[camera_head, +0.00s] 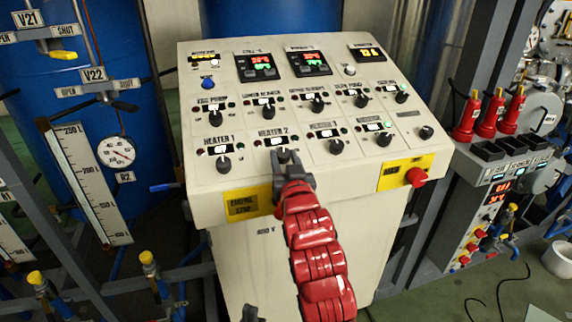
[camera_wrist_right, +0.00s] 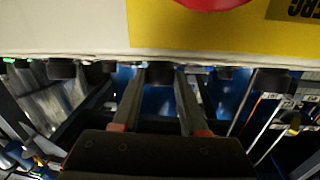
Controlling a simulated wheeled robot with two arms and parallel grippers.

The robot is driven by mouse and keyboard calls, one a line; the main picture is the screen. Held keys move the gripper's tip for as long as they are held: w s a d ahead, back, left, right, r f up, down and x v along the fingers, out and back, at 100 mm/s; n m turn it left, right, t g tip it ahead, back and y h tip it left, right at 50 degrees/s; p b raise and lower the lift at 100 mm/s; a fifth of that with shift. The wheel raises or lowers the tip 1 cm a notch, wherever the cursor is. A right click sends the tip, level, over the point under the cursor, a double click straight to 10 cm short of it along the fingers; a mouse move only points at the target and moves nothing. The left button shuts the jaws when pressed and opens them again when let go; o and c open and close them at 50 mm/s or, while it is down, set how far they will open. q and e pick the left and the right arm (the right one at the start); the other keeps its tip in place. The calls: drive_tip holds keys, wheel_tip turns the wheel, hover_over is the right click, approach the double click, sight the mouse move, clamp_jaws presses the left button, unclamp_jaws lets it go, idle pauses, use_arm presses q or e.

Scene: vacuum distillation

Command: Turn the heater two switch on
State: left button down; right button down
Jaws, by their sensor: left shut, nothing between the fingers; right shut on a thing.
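The heater 2 switch (camera_head: 284,155) is a dark knob in the lower row of the sloping cream control panel (camera_head: 205,185), below its "HEATER 2" label. My right gripper (camera_head: 285,160) is shut on it, and its fingers hide most of the knob and its pointer angle. In the right wrist view the two fingers (camera_wrist_right: 160,80) reach to a dark knob (camera_wrist_right: 160,70) at the panel's edge. The lamps beside the label are too small to read surely. My left gripper (camera_head: 250,313) shows only as a dark tip at the bottom edge, below the panel and away from it.
The heater 1 knob (camera_head: 224,164) is close on the left and the heater 3 knob (camera_head: 336,146) on the right. A red push button (camera_head: 417,177) on a yellow plate sits at the panel's lower right. Pipes and valves stand on the left.

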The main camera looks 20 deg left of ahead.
drive_tip(key=m+h+b, duration=0.2)
drive_tip(key=b, duration=0.1)
drive_tip(key=m+t+h+b, duration=0.1)
drive_tip(key=m+h+b, duration=0.1)
drive_tip(key=h+b, duration=0.1)
drive_tip(key=a+m+h+b, duration=0.1)
drive_tip(key=m+h+b, duration=0.1)
drive_tip(key=b, duration=0.3)
drive_tip(key=shift+s+f+m+t, duration=0.25)
drive_tip(key=shift+f+m+t, duration=0.05)
drive_tip(key=shift+m, duration=0.2)
drive_tip(key=m+h+b, duration=0.2)
drive_tip(key=h, duration=0.1)
drive_tip(key=shift+a+r, duration=0.15)
drive_tip(key=shift+r, duration=0.1)
drive_tip(key=shift+w+r+m+g+h+b, duration=0.1)
drive_tip(key=shift+m+g+h+b, duration=0.35)
drive_tip(key=shift+m+h, duration=0.25)
drive_tip(key=shift+c, duration=2.2)
unclamp_jaws()
